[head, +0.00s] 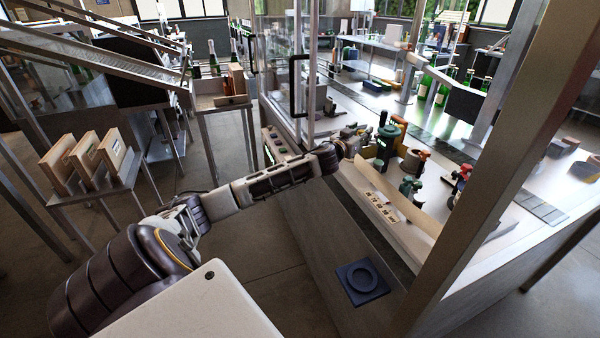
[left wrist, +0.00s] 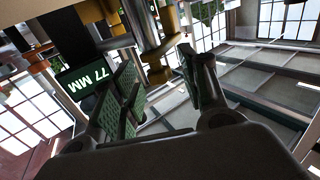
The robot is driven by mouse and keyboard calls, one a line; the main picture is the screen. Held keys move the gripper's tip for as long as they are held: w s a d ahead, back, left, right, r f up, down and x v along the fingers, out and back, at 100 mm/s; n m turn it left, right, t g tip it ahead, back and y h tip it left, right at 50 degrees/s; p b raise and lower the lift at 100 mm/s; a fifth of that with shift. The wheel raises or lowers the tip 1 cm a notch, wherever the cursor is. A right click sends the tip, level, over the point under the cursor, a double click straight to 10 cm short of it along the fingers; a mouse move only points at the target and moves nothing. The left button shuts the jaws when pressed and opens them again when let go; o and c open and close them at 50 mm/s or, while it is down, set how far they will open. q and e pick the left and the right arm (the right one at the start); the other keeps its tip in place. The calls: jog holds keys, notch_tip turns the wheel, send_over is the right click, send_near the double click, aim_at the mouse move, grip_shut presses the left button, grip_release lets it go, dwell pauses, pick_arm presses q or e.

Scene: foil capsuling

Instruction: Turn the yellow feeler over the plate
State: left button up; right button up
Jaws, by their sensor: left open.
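My left gripper (head: 357,138) reaches over the bench's near edge, beside a dark green upright device (head: 386,140). In the left wrist view its green-padded fingers (left wrist: 165,85) are apart, with no object clearly clamped between them. A dark block marked "77 MM" (left wrist: 88,76) is left of the fingers. I cannot clearly make out the plate. My right gripper is not in view.
A brown round holder (head: 415,161) and small red-topped tools (head: 460,178) stand on the bench. A pale marked strip (head: 381,207) lies near its front. A metal post (head: 490,150) crosses the right side. A dark blue square pad (head: 362,282) lies on the front ledge.

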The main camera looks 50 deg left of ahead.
pick_arm(q)
jog(key=s+d+b, duration=0.1)
jog(key=s+b, duration=0.1)
jog(key=s, duration=1)
jog(key=shift+s+d, duration=0.15)
jog(key=shift+d, duration=0.2)
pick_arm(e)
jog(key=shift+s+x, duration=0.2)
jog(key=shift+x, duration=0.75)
